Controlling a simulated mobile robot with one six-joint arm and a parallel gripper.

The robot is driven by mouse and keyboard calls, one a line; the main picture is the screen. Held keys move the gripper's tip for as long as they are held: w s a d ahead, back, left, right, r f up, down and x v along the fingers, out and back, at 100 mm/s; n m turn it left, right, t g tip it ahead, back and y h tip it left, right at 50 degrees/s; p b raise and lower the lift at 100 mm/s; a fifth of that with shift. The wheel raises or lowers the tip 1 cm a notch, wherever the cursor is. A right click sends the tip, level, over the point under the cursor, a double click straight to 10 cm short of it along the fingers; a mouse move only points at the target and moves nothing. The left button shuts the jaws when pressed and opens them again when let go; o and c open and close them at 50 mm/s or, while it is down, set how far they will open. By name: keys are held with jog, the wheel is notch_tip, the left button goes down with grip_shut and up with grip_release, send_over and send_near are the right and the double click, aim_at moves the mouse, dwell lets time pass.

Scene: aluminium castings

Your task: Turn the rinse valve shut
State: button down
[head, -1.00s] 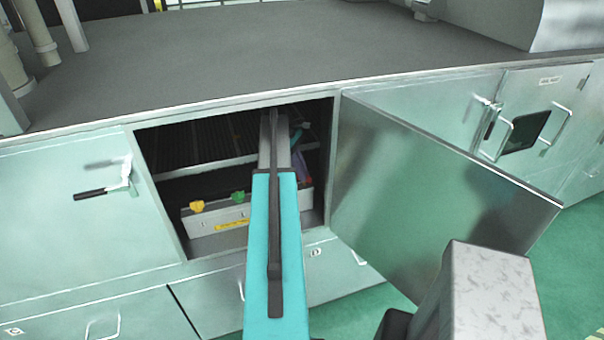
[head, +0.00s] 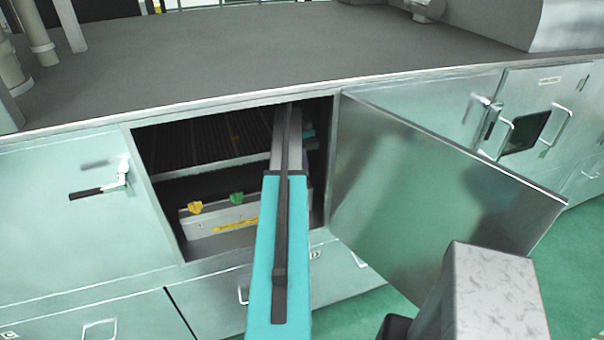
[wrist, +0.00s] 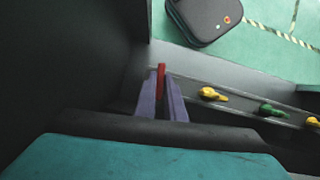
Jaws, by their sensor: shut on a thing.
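In the wrist view my gripper (wrist: 161,88), with purple fingers, is shut on a narrow red handle (wrist: 161,73). The red handle stands in line with the fingers. No label shows on it, so I cannot read whether it is the rinse valve. On the grey valve panel beside it are a yellow handle (wrist: 212,94), a green handle (wrist: 271,110) and another yellow handle (wrist: 313,122). In the head view the grey panel (head: 205,224) sits low in the open cabinet, with a yellow handle (head: 195,207) and the green handle (head: 236,198). My arm hides the gripper there.
The cabinet door (head: 440,185) stands open to the right of my arm. A wire shelf (head: 215,160) crosses the cabinet above the panel. The opening's frame is close around my arm. In the wrist view a dark case (wrist: 205,18) lies on the green floor.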

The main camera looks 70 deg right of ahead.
dwell(0.4)
jog(key=c, duration=1.8)
grip_release()
jog(key=shift+c, duration=0.2)
jog(key=shift+d+r, duration=0.1)
jog(key=shift+b+v, duration=0.6)
jog(key=shift+v, duration=0.5)
jog(key=shift+r+p, duration=0.45)
jog(key=p+v, duration=0.2)
jog(key=v, duration=0.2)
jog(key=shift+d+p, duration=0.1)
jog(key=shift+p, duration=0.25)
